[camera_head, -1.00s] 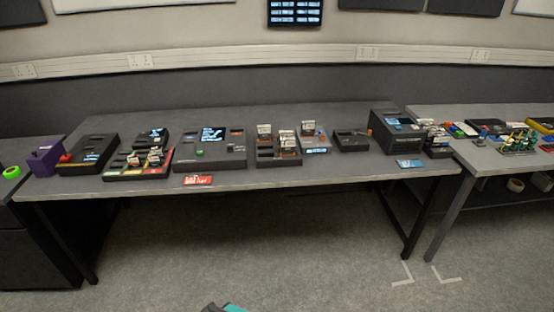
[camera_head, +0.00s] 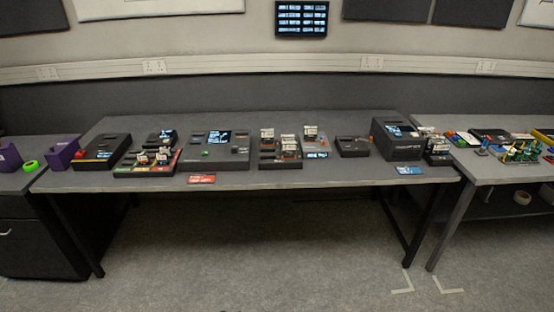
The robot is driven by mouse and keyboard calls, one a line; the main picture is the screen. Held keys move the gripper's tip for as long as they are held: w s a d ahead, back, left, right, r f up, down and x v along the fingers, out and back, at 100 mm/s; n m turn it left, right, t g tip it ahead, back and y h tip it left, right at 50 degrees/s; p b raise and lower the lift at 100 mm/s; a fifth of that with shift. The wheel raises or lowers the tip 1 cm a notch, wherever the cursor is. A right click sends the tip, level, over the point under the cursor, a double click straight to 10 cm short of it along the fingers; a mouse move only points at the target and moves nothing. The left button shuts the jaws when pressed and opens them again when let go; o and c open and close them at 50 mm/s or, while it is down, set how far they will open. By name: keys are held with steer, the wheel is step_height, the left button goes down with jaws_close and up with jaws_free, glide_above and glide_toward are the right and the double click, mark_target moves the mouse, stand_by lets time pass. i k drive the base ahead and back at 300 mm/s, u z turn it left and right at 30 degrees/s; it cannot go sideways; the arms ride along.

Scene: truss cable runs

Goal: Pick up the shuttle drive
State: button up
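I cannot tell which object is the shuttle drive at this size. Several small drive-like blocks with white labels stand in a dark rack (camera_head: 280,163) at the middle of the long table. Others with white tops sit in a tray with coloured strips (camera_head: 148,170) left of the middle. More white-labelled blocks (camera_head: 437,146) stand in a small holder at the table's right end. A grey unit with a lit display (camera_head: 316,155) stands beside the middle rack and has a white-labelled block at its top. My gripper is not in view.
A second table (camera_head: 480,175) adjoins at right. The floor (camera_head: 250,255) in front is clear.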

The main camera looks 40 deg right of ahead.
mark_target(289, 148)
steer(key=z, duration=0.15)
steer(key=i, duration=0.95)
steer(key=u, duration=0.05)
